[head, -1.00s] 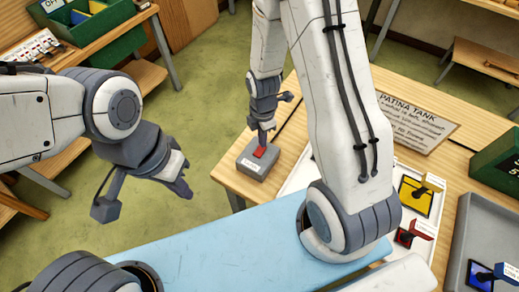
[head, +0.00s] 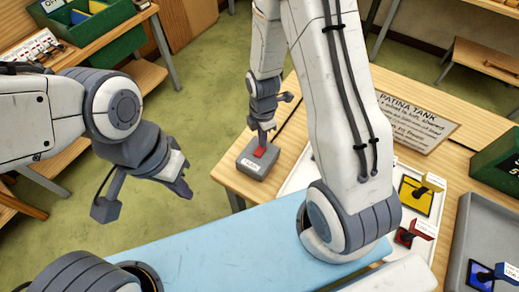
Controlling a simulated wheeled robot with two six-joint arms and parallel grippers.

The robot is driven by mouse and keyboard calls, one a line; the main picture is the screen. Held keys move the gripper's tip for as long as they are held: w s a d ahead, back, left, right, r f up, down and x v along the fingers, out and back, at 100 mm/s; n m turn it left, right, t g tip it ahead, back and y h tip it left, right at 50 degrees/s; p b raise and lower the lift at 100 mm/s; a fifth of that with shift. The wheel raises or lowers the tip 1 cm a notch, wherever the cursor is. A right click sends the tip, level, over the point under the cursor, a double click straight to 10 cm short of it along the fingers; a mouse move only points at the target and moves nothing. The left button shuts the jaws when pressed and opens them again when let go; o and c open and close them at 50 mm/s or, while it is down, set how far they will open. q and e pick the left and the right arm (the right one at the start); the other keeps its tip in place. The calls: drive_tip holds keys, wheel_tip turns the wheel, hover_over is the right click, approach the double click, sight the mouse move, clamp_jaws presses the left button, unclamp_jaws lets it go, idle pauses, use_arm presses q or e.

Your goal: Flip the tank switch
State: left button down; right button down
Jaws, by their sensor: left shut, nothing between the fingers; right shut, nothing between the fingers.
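The tank switch is a grey box (head: 255,168) with a red rocker (head: 260,151) on top and a small white label on its front. It sits at the left corner of the wooden table. My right gripper (head: 262,138) points down at the box, shut, its fingertips at the red rocker and seemingly touching it. The fingertips hide part of the rocker. My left gripper (head: 184,180) is shut and empty over the green floor, left of the table and apart from the switch.
A white tray (head: 300,178) with yellow and red pieces is right of the switch, partly behind my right arm. A grey tray (head: 463,245) with blue pieces is at the right edge.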

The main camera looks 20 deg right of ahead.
drive_tip(key=shift+f+b, duration=0.6)
drive_tip(key=shift+f, duration=0.2)
drive_tip(key=shift+r, duration=0.15)
wheel_tip(320, 180, up, 7)
drive_tip(key=p, duration=0.6)
idle(0.4)
drive_tip(key=shift+a, duration=0.1)
drive_tip(key=s+a+r+m+b, duration=0.5)
drive_tip(key=a, duration=0.3)
drive_tip(key=s+a+r+m+b, duration=0.2)
drive_tip(key=s+m, duration=0.1)
drive_tip(key=s, duration=0.3)
drive_tip(key=s+a+r+m+y+b, duration=0.1)
drive_tip(key=s+a+r+m+b, duration=0.1)
drive_tip(key=s+m, duration=0.2)
drive_tip(key=s, duration=0.3)
drive_tip(key=shift+a+r+b, duration=0.2)
drive_tip(key=shift+r+b, duration=0.2)
